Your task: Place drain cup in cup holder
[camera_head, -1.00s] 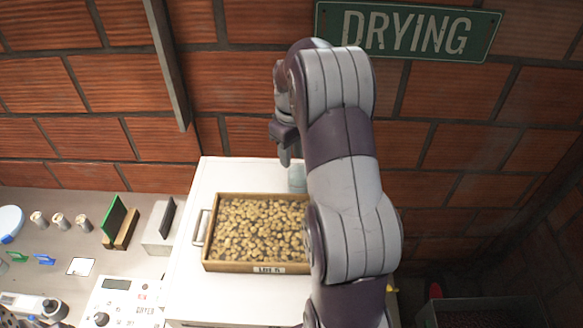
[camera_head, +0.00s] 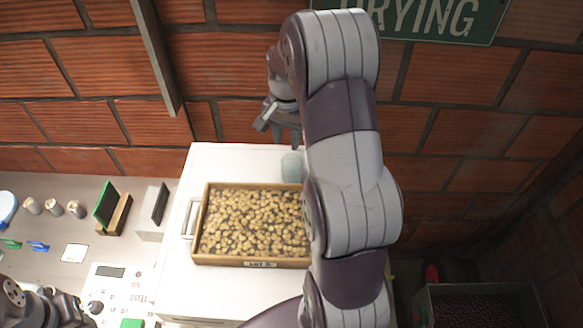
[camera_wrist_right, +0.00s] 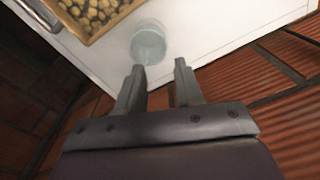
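A clear, pale blue-green cup (camera_head: 292,167) stands on the white top of the cabinet, behind the wooden tray and partly hidden by my right arm. In the right wrist view the cup (camera_wrist_right: 148,44) is just beyond the fingertips, apart from them. My right gripper (camera_head: 284,138) is above and behind the cup. Its two fingers are spread with nothing between them, as the right wrist view also shows (camera_wrist_right: 160,68). My left gripper (camera_head: 62,308) is at the lower left corner; its fingers are not clear. I cannot make out a cup holder.
A wooden tray (camera_head: 203,222) full of beans, labelled as a lot, fills much of the white cabinet top (camera_head: 180,275). A brick wall (camera_head: 440,130) stands close behind. Small cups (camera_head: 53,208) and a control panel (camera_head: 110,290) are at left.

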